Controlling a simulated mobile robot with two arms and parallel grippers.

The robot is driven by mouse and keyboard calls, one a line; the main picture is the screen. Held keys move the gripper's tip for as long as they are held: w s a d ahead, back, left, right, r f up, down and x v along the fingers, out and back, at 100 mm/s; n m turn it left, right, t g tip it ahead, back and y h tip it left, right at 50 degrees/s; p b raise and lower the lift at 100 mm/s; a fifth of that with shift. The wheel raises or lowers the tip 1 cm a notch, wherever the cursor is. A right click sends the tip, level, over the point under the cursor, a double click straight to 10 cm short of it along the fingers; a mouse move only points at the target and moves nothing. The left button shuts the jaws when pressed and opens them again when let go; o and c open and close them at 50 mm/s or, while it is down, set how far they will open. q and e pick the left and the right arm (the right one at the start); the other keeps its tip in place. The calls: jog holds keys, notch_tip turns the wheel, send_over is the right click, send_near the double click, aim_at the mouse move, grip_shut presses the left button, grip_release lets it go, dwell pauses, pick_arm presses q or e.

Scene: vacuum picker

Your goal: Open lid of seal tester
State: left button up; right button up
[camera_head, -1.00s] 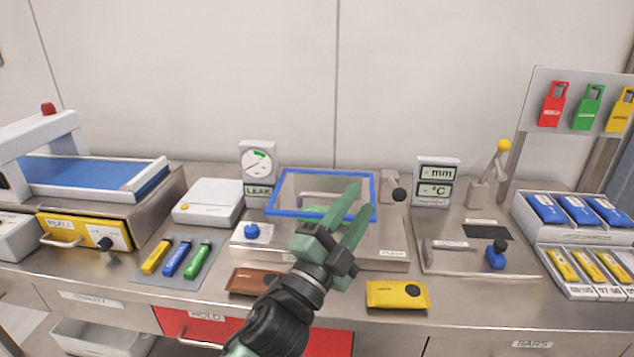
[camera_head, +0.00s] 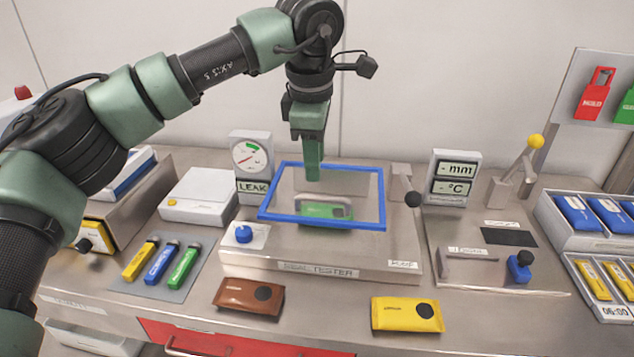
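The seal tester (camera_head: 312,258) is a low steel box in the middle of the bench. Its lid (camera_head: 320,224), a clear panel in a blue frame, looks down over the box. A green packet (camera_head: 318,211) shows through the panel, and a grey handle-like bar (camera_head: 337,198) shows near it. My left gripper (camera_head: 313,175) points straight down over the rear part of the lid. Its fingers are seen edge-on, so their gap is hidden, and I cannot tell whether they touch the lid. My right gripper is out of view.
A leak gauge (camera_head: 250,160) stands behind the lid at left. A lever with a black knob (camera_head: 412,199) is at its right. A blue knob (camera_head: 243,233) is at front left. Brown (camera_head: 240,297) and yellow (camera_head: 395,315) packets lie in front.

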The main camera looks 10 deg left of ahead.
aim_at(316, 198)
pick_arm(q)
jog(key=f, duration=0.2)
jog(key=w+f, duration=0.1)
jog(key=f, duration=0.2)
jog(key=f+p, duration=0.1)
jog(key=f, duration=0.1)
jog(key=shift+w+f, duration=0.15)
jog(key=shift+f, duration=0.05)
grip_shut()
dwell(1.2)
